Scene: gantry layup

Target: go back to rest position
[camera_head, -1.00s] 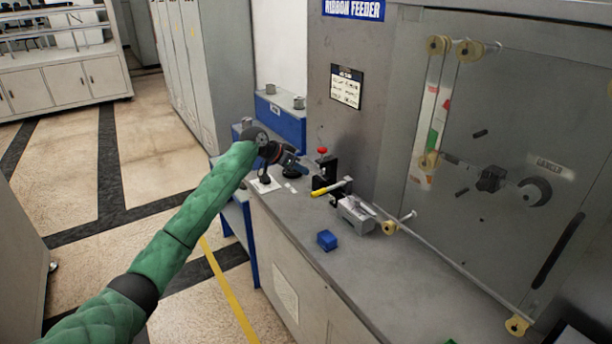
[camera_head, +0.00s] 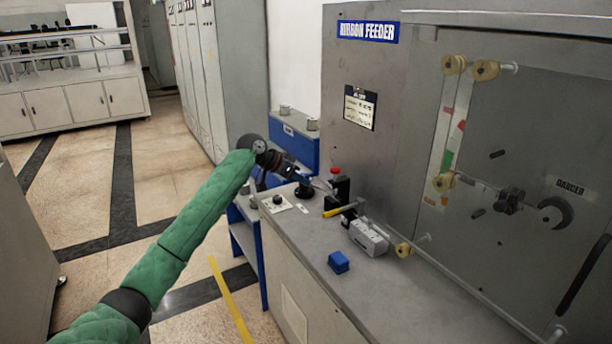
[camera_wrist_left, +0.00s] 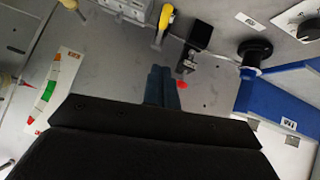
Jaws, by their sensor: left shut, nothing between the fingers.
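My left arm comes in from the lower left in a green sleeve. My left gripper (camera_head: 304,177) is over the far end of the grey counter, just left of a black stand with a red knob (camera_head: 341,187). In the left wrist view its fingers (camera_wrist_left: 162,84) are together with nothing between them, and the red knob shows just beside them. My right gripper is in neither view.
The counter (camera_head: 382,286) holds a blue block (camera_head: 339,262), a grey device (camera_head: 368,237) and a yellow-handled tool (camera_head: 340,210). The ribbon feeder cabinet (camera_head: 400,120) stands behind. A blue shelf unit (camera_head: 295,147) is at the far end. Floor left of the counter is open.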

